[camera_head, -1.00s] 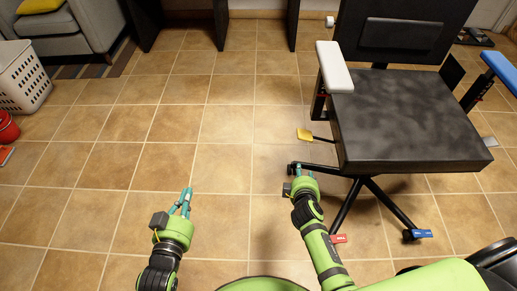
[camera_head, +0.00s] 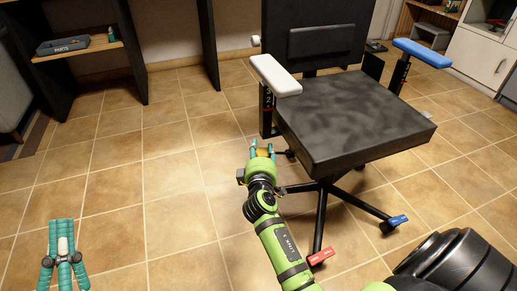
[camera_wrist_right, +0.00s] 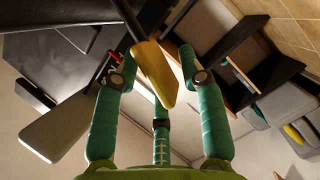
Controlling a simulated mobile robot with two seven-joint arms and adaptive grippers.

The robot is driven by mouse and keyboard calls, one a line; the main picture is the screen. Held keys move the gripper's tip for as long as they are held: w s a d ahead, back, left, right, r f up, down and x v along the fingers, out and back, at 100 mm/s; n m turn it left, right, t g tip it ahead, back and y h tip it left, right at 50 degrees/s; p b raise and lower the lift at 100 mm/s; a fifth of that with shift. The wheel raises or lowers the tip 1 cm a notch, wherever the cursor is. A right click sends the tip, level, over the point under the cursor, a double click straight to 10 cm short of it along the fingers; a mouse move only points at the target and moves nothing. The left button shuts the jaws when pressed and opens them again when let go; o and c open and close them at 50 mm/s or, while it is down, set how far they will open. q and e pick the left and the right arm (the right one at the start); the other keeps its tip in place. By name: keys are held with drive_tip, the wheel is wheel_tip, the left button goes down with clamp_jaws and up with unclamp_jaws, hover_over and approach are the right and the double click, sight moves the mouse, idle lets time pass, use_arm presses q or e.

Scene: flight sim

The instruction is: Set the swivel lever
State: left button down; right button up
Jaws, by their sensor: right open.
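The black swivel chair (camera_head: 350,122) stands right of centre, with a lever with a yellow paddle under the left side of its seat. My right gripper (camera_head: 262,150) is at this lever, just below the white armrest, and largely hides the paddle in the head view. In the right wrist view the yellow paddle (camera_wrist_right: 157,75) reaches down between the open teal fingers of my right gripper (camera_wrist_right: 160,80). I cannot tell whether a finger touches it. My left gripper (camera_head: 62,235) is low at the far left, away from the chair, its fingers close together.
The chair has a white armrest (camera_head: 275,75) and a blue armrest (camera_head: 422,52). A red tab (camera_head: 320,256) and a blue tab (camera_head: 397,221) sit on its base. A dark shelf desk (camera_head: 85,50) stands at the back left. The tiled floor left of the chair is clear.

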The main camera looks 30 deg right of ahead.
use_arm(q)
drive_tip(key=shift+s+r+m+t+h, duration=0.5)
drive_tip(key=shift+s+r+t+h, duration=0.2)
drive_tip(key=shift+s+r+h, duration=0.55)
use_arm(e)
drive_tip(key=shift+x, duration=1.2)
use_arm(q)
drive_tip(key=shift+s+r, duration=0.1)
use_arm(e)
clamp_jaws()
